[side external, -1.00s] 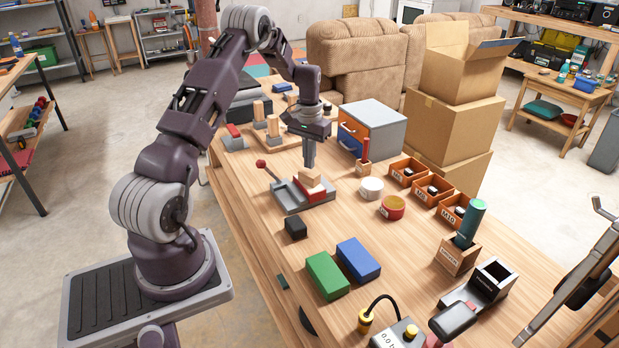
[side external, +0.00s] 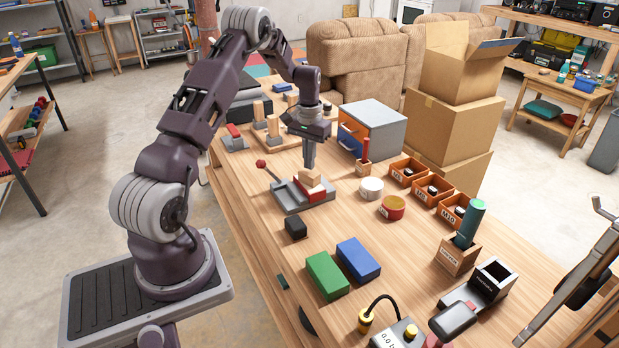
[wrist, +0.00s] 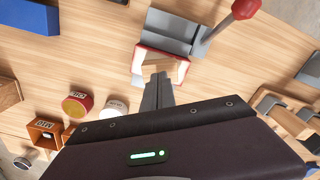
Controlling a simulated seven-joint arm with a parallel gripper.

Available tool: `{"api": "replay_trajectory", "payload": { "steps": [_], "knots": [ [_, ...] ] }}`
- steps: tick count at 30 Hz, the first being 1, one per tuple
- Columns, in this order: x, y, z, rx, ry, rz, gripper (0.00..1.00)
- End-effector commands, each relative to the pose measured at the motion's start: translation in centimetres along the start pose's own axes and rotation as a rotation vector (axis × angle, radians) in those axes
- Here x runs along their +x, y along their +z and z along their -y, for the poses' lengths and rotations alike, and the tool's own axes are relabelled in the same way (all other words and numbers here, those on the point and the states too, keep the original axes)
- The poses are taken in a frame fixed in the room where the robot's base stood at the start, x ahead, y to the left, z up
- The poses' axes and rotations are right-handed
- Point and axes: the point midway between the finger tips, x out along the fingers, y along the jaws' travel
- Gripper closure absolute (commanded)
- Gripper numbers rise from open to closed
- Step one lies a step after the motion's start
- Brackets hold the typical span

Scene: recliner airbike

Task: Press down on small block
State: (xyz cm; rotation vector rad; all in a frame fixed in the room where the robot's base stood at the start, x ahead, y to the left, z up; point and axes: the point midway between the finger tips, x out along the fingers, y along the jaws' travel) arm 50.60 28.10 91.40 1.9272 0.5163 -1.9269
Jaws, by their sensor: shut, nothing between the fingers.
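A small wooden block (side external: 309,178) sits on a grey fixture (side external: 289,199) that has a red part (side external: 313,193) and a lever with a red ball knob (side external: 260,163). My gripper (side external: 309,166) points down with its fingers shut, directly over the block or touching its top; I cannot tell which. In the wrist view the shut fingers (wrist: 157,92) overlap the wooden block (wrist: 163,65), hiding part of it. The red-edged part and the grey fixture (wrist: 172,28) show around and beyond it, and the red knob (wrist: 245,9) is at the top.
A black cube (side external: 296,228), a green block (side external: 327,276) and a blue block (side external: 358,260) lie nearer the camera. A grey drawer cabinet (side external: 378,128) stands behind. The table between them is bare.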

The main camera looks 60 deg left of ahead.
Motion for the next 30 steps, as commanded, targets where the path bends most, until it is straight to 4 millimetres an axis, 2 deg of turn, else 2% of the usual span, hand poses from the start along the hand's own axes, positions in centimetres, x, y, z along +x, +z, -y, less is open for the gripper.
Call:
{"api": "replay_trajectory", "payload": {
  "steps": [30],
  "knots": [
    [1.5,0.0,0.0,0.000,0.000,0.000,1.00]
  ]
}}
